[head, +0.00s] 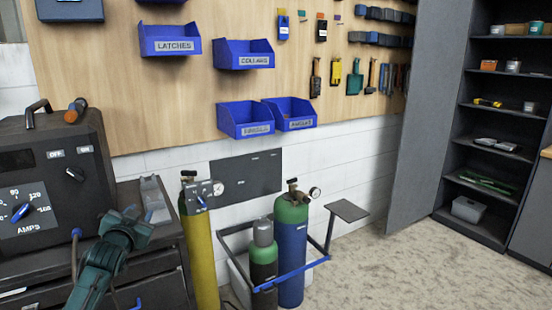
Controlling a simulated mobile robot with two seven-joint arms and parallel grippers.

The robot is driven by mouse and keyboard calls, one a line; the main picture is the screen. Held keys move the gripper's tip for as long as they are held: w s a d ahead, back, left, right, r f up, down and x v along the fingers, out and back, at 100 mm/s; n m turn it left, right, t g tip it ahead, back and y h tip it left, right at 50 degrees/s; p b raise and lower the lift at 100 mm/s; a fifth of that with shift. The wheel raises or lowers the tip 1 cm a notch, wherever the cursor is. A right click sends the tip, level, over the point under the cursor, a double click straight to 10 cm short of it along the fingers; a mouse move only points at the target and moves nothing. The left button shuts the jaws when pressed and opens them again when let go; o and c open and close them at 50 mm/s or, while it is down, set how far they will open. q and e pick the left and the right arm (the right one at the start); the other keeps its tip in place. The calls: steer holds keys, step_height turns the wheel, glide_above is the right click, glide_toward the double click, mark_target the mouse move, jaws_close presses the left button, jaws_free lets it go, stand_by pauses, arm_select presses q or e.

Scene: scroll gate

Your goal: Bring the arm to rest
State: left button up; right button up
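My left arm, teal and dark, rises from the bottom left of the head view. Its gripper (128,218) is at the upper end of the arm, in front of the dark cart top and just right of the welding machine (50,185). The fingers are small and dark here, so I cannot tell whether they are open or shut. I see nothing clearly held. My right gripper is not in view.
A grey metal piece (155,199) stands on the cart (165,265) close to the gripper. A yellow cylinder (199,255) stands right of the cart. A blue-green cylinder (291,250) stands in a frame with a blue bar (292,275). Open floor (400,260) lies to the right.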

arm_select(q)
steer(key=s+d+f+g+h, duration=0.1)
steer(key=s+d+f+h, duration=0.1)
steer(key=s+d+f, duration=0.55)
steer(key=s+d+f+g+h, duration=0.2)
steer(key=s+d+f, duration=0.2)
steer(key=s+f, duration=0.55)
steer(key=s+d+f+g, duration=0.1)
steer(key=s+d+f, duration=0.2)
steer(key=s, duration=0.4)
steer(key=s+d+f+g+h, duration=0.1)
steer(key=s+d+f, duration=0.2)
steer(key=s, duration=0.5)
steer(key=s+d+f+g, duration=0.1)
steer(key=s+d+f, duration=0.2)
steer(key=s, duration=0.4)
steer(key=shift+s+d+h, duration=0.25)
steer(key=shift+d+h, duration=0.15)
steer(key=shift+d, duration=0.35)
steer(key=shift+w, duration=0.1)
